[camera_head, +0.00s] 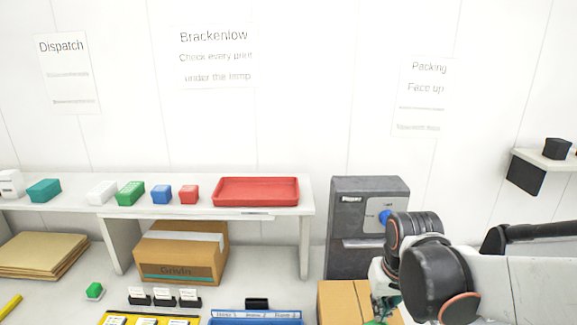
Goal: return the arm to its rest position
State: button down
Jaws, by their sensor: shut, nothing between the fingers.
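My arm comes in from the right edge, with its dark, round joints in front of the grey machine and the cardboard box. My gripper (382,298) is at the end of the arm, low in the picture, pointing down over the cardboard box (339,302). It is shut and holds nothing. It shows only in part, because the dark joint covers some of it and the bottom edge of the picture cuts it off. A bit of green shows at its lower end; I cannot tell what that is.
A grey machine (350,220) with a blue knob stands behind my arm. A shelf (160,208) holds a red tray (256,190) and several small boxes. A blue tray (255,321) lies in front. A wall shelf (545,158) is at right.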

jog(key=s+t+b, duration=0.4)
jog(key=s+b, duration=0.3)
jog(key=s, duration=0.3)
jog(key=shift+s+f+t, duration=0.15)
jog(key=shift+s+t, duration=0.15)
jog(key=shift+s, duration=0.05)
dwell(0.3)
